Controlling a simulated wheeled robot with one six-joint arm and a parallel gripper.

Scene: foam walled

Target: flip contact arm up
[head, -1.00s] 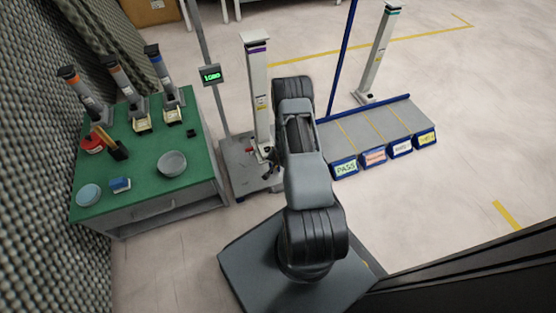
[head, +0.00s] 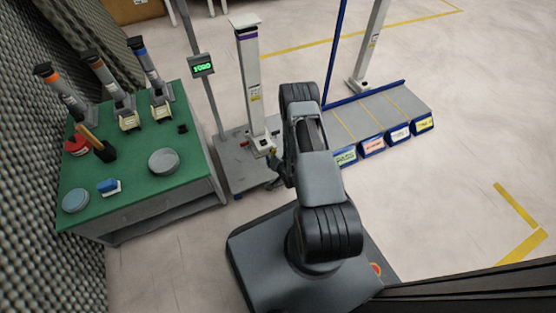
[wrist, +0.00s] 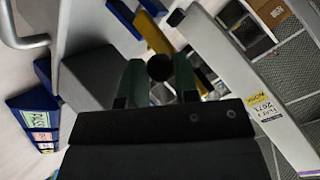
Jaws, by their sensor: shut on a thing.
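A white post (head: 251,85) with a purple band stands upright on a grey platform (head: 231,150); it slants across the right of the wrist view (wrist: 250,85). In the wrist view, my gripper (wrist: 160,75) has its two green-tipped fingers closed on either side of a dark round knob (wrist: 159,67). The knob seems to be the end of the contact arm, whose full length and angle I cannot make out. In the head view my gripper (head: 274,168) is low beside the post's foot, mostly hidden by my own arm.
Left is a green-topped bench (head: 140,185) with several tools, a grey bowl (head: 163,161) and a blue block (head: 108,187). A thin pole carries a green display (head: 202,65). Right is a blue-edged platform (head: 372,115) with labelled bins. Floor at far right is clear.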

